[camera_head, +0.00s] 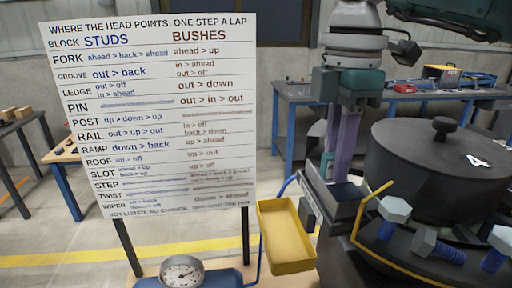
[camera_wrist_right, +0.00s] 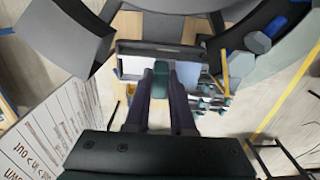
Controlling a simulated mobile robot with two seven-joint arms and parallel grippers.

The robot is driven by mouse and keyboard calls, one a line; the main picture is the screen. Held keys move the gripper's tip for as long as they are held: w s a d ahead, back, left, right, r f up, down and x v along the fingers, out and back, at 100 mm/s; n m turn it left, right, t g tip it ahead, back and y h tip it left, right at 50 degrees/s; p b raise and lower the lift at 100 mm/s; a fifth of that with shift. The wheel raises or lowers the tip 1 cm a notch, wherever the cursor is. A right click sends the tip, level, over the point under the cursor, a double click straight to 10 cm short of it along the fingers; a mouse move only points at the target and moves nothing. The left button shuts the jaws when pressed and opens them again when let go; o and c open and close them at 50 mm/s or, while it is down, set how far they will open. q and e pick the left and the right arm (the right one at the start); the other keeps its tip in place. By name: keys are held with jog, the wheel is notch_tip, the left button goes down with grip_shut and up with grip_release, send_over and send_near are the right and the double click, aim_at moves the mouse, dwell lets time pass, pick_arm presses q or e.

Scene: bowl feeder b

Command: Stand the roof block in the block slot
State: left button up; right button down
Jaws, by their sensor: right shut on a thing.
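My right gripper (camera_head: 338,178) points down, with its long purple fingers just above a dark boxy fixture (camera_head: 340,203) on the feeder. It is shut on a small teal piece, seen between the fingertips in the right wrist view (camera_wrist_right: 161,75); I take this to be the roof block, though its shape is mostly hidden. In the right wrist view a dark rectangular frame (camera_wrist_right: 135,47) lies beyond the fingertips; it may be the block slot. I cannot tell whether the piece touches it. My left gripper is not in view.
A large dark bowl (camera_head: 425,165) with a knobbed lid marked 4 stands right. Grey-headed bolts (camera_head: 395,209) lie on a track below it, beside a yellow rail. A yellow tray (camera_head: 285,235), a dial gauge (camera_head: 182,272) and a printed board (camera_head: 155,110) stand left.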

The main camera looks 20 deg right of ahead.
jog(key=shift+f, duration=0.1)
jog(key=c, duration=0.8)
grip_release()
jog(key=shift+o, duration=0.2)
jog(key=shift+r, duration=0.3)
notch_tip(320, 180, up, 7)
jog(key=shift+w+f+b, duration=0.1)
jog(key=shift+b, duration=1.1)
jog(key=shift+r+p, duration=0.35)
jog(key=shift+r, duration=2.1)
